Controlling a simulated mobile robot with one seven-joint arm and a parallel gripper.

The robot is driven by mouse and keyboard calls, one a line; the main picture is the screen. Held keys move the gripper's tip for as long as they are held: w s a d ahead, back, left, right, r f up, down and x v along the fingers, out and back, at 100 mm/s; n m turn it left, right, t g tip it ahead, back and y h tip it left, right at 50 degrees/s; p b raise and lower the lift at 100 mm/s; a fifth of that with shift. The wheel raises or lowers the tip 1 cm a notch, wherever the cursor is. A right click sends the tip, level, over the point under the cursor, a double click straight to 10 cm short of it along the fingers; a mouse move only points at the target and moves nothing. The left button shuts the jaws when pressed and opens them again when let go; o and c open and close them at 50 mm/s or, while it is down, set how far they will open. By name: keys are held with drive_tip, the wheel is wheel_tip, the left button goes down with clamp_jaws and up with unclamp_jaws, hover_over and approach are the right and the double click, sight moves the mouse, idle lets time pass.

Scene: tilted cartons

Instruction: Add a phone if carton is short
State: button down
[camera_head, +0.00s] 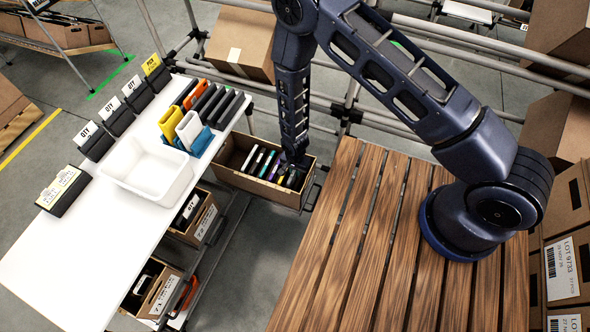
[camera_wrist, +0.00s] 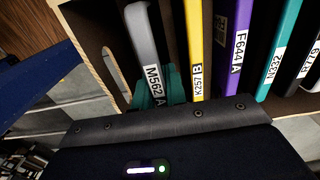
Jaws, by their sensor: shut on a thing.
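An open cardboard carton (camera_head: 255,187) stands tilted beyond the right edge of the white table, with several upright phones inside. In the wrist view the carton's end wall (camera_wrist: 82,42) is at left. Along the row are a grey phone marked M562 A (camera_wrist: 146,42), a yellow phone (camera_wrist: 196,60), a purple phone (camera_wrist: 236,45) and a teal phone (camera_wrist: 279,58). My gripper (camera_head: 291,166) reaches down into the carton's right end. In the wrist view its teal fingertips (camera_wrist: 157,92) are shut around the lower-showing part of the grey phone. The phone's lower end is hidden.
The white table (camera_head: 60,255) holds a white bin (camera_head: 150,180), a blue rack (camera_head: 201,143) with several phones, and black QTY label stands (camera_head: 95,141). Lower cartons (camera_head: 190,232) sit under its edge. Metal rails (camera_head: 345,110) run behind my arm. A slatted wooden surface (camera_head: 350,240) is bare.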

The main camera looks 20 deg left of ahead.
drive_tip(key=shift+f, duration=0.75)
drive_tip(key=shift+d+f, duration=0.25)
drive_tip(key=shift+f, duration=0.3)
drive_tip(key=shift+w, duration=0.1)
drive_tip(key=c, duration=1.3)
unclamp_jaws()
drive_tip(key=shift+c, duration=0.2)
drive_tip(key=shift+w, duration=0.1)
drive_tip(key=shift+a+r, duration=0.1)
drive_tip(key=shift+r, duration=0.4)
drive_tip(key=r, duration=0.6)
drive_tip(key=a+r, duration=0.1)
drive_tip(key=r, duration=0.2)
drive_tip(key=shift+r, duration=0.3)
drive_tip(key=shift+s+r, duration=0.2)
drive_tip(key=shift+r, duration=0.6)
